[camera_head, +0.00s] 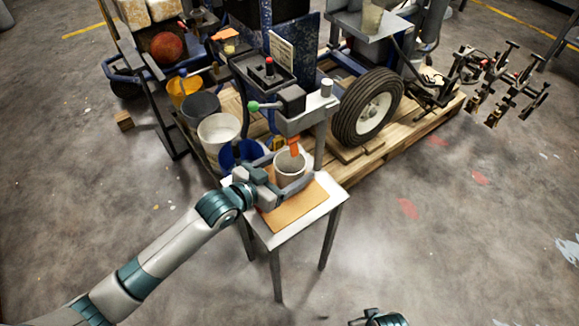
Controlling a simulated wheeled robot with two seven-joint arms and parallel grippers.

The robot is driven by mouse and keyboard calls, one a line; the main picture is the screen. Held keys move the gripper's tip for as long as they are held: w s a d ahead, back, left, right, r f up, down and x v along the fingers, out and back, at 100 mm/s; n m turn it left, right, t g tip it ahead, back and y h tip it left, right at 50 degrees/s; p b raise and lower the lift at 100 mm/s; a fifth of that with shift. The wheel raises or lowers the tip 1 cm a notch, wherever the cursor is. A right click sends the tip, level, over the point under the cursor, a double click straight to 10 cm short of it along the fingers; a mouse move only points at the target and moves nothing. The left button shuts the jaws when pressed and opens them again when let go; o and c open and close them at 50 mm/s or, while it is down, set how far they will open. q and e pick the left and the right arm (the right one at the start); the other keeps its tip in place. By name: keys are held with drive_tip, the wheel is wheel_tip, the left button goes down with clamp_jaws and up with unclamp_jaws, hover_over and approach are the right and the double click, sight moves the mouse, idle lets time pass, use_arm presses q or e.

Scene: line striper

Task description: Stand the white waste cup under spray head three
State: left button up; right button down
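The white waste cup (289,167) is upright over the small white table (285,238), directly below an orange spray head (294,147). The spray head's tip overlaps the cup's mouth in this view. My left gripper (286,182) reaches in from the left with a finger on either side of the cup, and it looks shut on it. The near finger hides the cup's lower part, so I cannot tell whether its base touches the table. My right gripper (372,316) is only partly in view at the bottom edge; its fingers are unclear.
A brown board (296,209) lies on the table. Behind stand the line striper with its wheel (367,107), a wooden pallet (420,122), and white (219,138), dark (200,108) and blue buckets. The grey machine arm (306,116) overhangs the cup.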

drive_tip(key=shift+w, duration=0.2)
use_arm(q)
drive_tip(key=shift+r, duration=0.15)
drive_tip(key=shift+s+a+r, duration=0.15)
drive_tip(key=shift+s+a, duration=0.3)
drive_tip(key=v, duration=0.9)
drive_tip(key=shift+a, duration=0.1)
drive_tip(key=shift+v, duration=0.75)
use_arm(e)
drive_tip(key=shift+f, duration=0.2)
drive_tip(key=shift+s, duration=0.2)
drive_tip(key=shift+s+f, duration=0.2)
drive_tip(key=shift+s, duration=0.35)
drive_tip(key=shift+w, duration=0.2)
